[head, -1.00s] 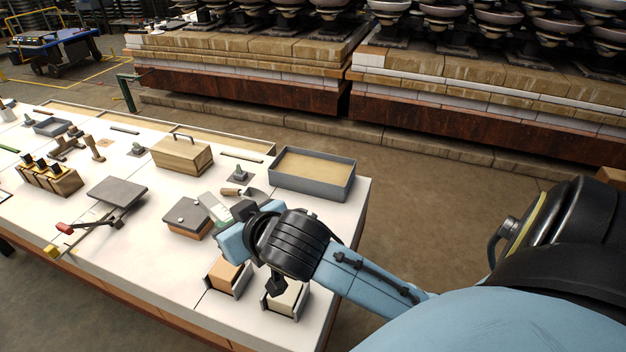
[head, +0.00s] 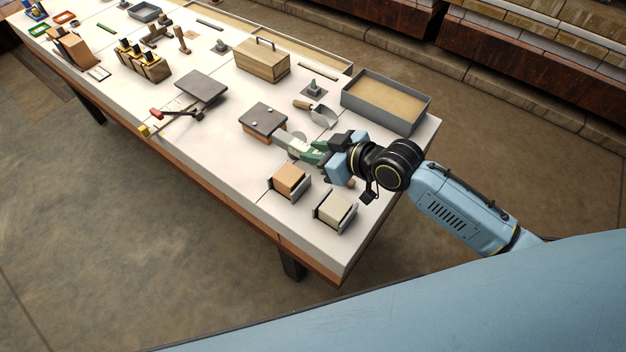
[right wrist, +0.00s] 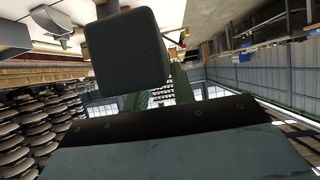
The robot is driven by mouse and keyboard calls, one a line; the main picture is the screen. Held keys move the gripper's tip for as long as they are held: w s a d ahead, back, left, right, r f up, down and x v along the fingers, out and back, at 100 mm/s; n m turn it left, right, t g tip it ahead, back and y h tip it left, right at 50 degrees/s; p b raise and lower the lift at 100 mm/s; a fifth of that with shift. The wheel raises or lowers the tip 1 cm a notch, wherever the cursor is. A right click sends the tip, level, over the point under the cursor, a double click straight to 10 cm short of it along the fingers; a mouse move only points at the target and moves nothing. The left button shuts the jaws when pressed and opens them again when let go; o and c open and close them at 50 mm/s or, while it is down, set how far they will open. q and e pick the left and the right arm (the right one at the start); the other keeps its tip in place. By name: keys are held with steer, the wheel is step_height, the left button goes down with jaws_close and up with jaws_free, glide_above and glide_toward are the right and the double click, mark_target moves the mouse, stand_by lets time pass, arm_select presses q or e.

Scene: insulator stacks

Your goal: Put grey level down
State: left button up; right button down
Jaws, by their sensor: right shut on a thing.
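My right gripper (head: 326,155) is over the right end of the white table, its arm coming in from the right. I cannot tell whether the level touches the table or the block. In the right wrist view, dark green pieces (right wrist: 181,84) run away from the gripper, and a dark block (right wrist: 127,50) fills the upper middle and hides part of them. My left gripper is not in view.
A sand tray (head: 428,112) stands behind the gripper. A scoop (head: 321,116) lies just beyond the level. Two holders with a tan block (head: 289,179) and a cream block (head: 333,209) stand at the front. The white table (head: 225,155) is bare left of them.

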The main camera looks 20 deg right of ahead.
step_height(320, 180, down, 10)
steer(key=b, duration=0.1)
steer(key=shift+r+b, duration=0.25)
steer(key=shift+b, duration=0.15)
steer(key=shift+f, duration=0.1)
steer(key=shift+f+b, duration=0.55)
steer(key=c, duration=1.2)
jaws_free()
steer(key=shift+o, duration=0.2)
steer(key=r+p+v, duration=0.1)
steer(key=p+v, duration=0.1)
steer(key=v, duration=1)
steer(key=shift+r+p, duration=0.2)
steer(key=shift+p, duration=0.15)
